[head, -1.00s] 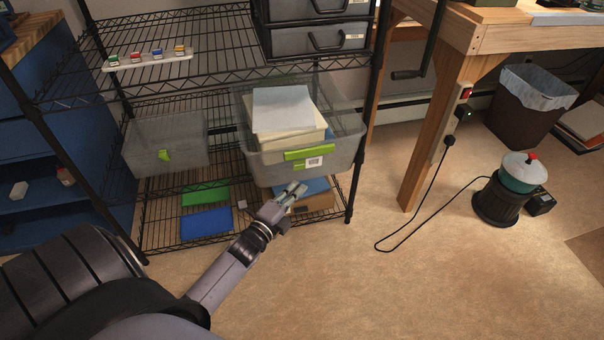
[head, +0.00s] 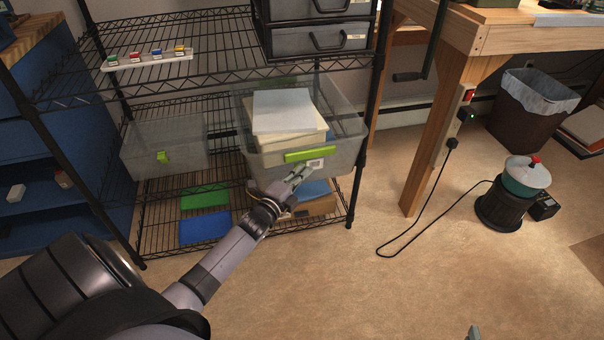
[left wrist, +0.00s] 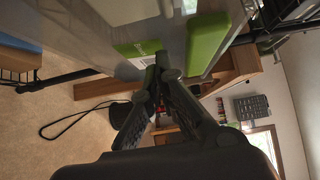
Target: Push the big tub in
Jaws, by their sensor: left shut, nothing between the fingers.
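The big tub (head: 345,150) is clear grey plastic with papers stacked inside. It sits on a wire shelf, its front jutting out past the shelf's front edge. Its green latch (head: 310,155) and a white label (head: 315,164) are on the front wall; the latch (left wrist: 207,44) and label (left wrist: 138,49) also show in the left wrist view. My left gripper (head: 303,171) is shut and empty, its fingertips at the front wall just below the latch, by the label. I cannot tell whether they touch. A small grey tip (head: 474,332) at the bottom edge may be my right gripper.
A smaller clear tub (head: 190,146) stands to the left on the same shelf. Below lie a green panel (head: 205,197), a blue panel (head: 205,226) and a cardboard box (head: 316,207). A wooden bench leg (head: 432,165) stands to the right. The floor in front is open.

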